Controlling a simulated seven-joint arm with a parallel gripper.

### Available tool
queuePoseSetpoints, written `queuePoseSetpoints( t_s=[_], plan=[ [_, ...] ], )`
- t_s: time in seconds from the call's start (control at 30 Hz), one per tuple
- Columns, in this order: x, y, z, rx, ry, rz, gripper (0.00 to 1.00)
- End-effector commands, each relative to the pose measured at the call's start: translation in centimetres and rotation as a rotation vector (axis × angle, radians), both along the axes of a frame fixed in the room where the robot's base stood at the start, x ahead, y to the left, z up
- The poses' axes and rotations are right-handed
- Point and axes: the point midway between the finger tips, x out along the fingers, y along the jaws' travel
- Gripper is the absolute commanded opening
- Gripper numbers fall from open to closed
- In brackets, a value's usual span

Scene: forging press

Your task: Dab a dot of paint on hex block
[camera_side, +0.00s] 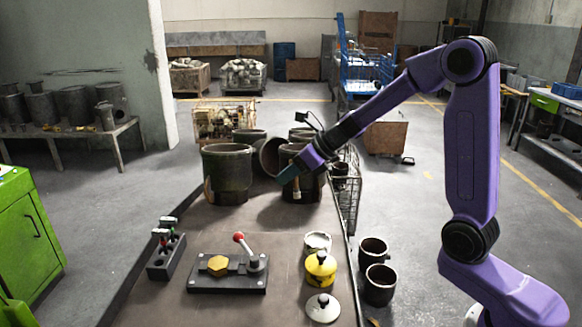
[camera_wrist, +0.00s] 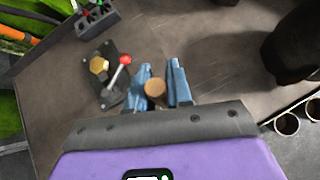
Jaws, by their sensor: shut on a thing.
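The gold hex block (camera_side: 218,265) sits on a dark base plate (camera_side: 228,285) with a red-knobbed lever (camera_side: 245,248) beside it. The block also shows in the wrist view (camera_wrist: 99,65), left of my fingers. My gripper (camera_side: 284,174) is raised at the far part of the table, in front of the dark pots and well away from the block. In the wrist view my blue fingers (camera_wrist: 158,76) are shut on a tan round-ended thing (camera_wrist: 155,89), seen end-on.
A black rack (camera_side: 166,256) with red- and green-topped items stands left of the plate. A white tin (camera_side: 317,241), a yellow lidded pot (camera_side: 320,269) and a white lid (camera_side: 323,308) are at right. Large dark pots (camera_side: 227,174) crowd the far end. Mid-table is clear.

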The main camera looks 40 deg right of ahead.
Motion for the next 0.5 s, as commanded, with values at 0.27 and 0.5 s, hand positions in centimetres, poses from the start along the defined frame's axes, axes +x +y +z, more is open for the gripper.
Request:
queuePoseSetpoints(
  t_s=[0.27, 0.5],
  plan=[
    [-3.5, 0.2, -2.3, -0.005, 0.098, 0.208, 0.0],
    [-5.6, -0.1, -3.4, -0.014, 0.138, 0.289, 0.0]
  ],
)
